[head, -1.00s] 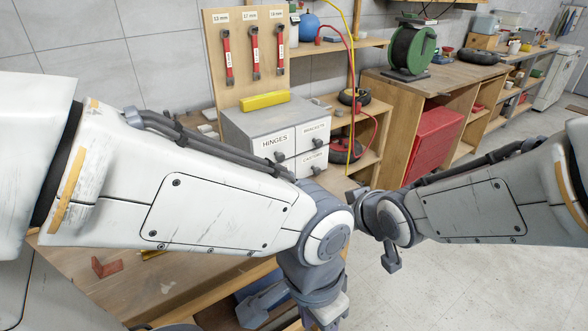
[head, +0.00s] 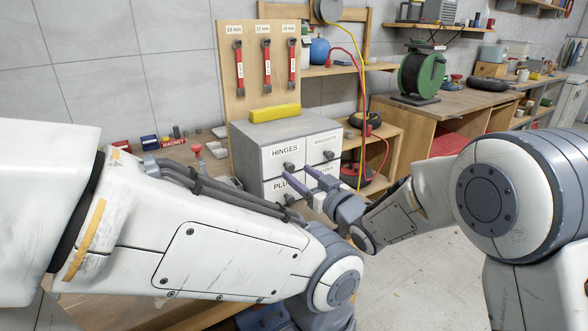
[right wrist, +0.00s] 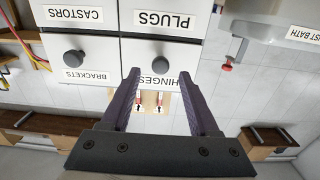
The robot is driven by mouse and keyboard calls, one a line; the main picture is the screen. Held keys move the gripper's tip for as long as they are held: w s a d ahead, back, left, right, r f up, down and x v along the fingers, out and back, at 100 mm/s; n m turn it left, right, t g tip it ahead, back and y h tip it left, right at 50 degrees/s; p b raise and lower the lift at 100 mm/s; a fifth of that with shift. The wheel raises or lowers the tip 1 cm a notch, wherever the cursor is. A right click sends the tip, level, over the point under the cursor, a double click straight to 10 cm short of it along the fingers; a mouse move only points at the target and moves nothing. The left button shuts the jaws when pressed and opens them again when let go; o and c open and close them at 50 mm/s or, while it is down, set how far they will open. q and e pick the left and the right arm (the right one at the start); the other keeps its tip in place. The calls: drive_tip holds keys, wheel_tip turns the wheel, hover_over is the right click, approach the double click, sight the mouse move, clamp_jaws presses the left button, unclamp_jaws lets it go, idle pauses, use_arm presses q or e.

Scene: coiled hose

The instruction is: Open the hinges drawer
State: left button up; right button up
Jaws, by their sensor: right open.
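The hinges drawer (head: 282,155) is the upper left drawer of a small grey cabinet (head: 270,131), with a white front and a dark knob. It looks shut. In the right wrist view, which is upside down, the hinges drawer (right wrist: 190,57) and its knob (right wrist: 160,62) lie ahead of the fingers. My right gripper (head: 299,173) is open and empty in front of the cabinet. In the right wrist view, its fingertips (right wrist: 158,76) point at the drawer with the knob roughly between them; I cannot tell the remaining distance. My left gripper is out of sight below its arm.
The brackets drawer (head: 324,146) is beside it, with plugs (head: 275,187) and castors below, partly hidden. A yellow block (head: 273,113) lies on the cabinet. A red-topped item (head: 197,155) stands to the left. My left arm crosses the foreground.

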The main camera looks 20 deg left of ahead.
sight(292, 168)
drive_tip(key=shift+x, duration=1.7)
clamp_jaws()
drive_tip(key=shift+s, duration=0.1)
